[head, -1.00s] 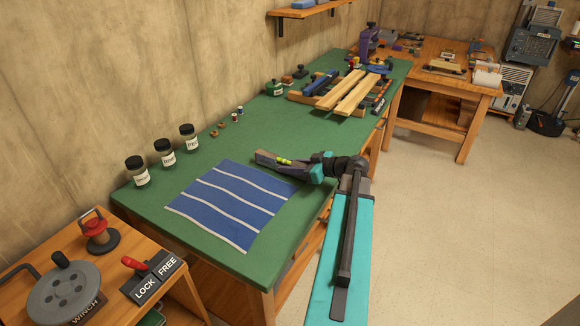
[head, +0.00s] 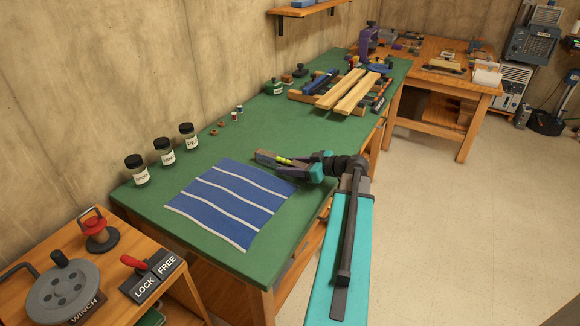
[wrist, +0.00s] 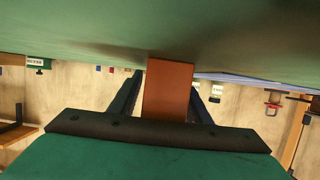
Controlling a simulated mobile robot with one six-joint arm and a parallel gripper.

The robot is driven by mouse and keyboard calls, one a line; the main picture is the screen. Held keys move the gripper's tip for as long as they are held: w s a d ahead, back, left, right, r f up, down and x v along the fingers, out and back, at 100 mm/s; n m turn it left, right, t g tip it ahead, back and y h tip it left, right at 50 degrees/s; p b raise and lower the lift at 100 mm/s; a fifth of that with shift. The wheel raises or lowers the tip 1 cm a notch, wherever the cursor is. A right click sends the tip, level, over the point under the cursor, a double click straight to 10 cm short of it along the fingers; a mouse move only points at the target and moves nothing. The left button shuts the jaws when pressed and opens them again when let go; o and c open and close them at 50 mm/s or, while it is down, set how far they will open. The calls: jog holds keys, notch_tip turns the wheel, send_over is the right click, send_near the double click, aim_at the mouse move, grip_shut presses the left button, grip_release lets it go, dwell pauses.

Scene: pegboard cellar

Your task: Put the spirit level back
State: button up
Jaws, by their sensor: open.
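The spirit level (head: 267,157) is a brown bar with a yellow-green vial. It lies low over or on the green bench top, just beyond the blue striped cloth (head: 215,190). My gripper (head: 279,162) reaches in from the right, with its fingers along the level. The level's near end is hidden by my gripper in the head view.
Three dark-lidded jars (head: 164,151) stand along the wall. Farther along the green bench (head: 245,130) are small parts and two wooden planks (head: 358,94). A winch and a LOCK/FREE lever box (head: 150,278) sit on a front-left table. The bench middle is clear.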

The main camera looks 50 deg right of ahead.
jog(key=shift+r, duration=0.2)
jog(key=b+v, duration=0.1)
jog(key=v, duration=1.1)
jog(key=shift+c, duration=0.7)
jog(key=shift+s, duration=0.2)
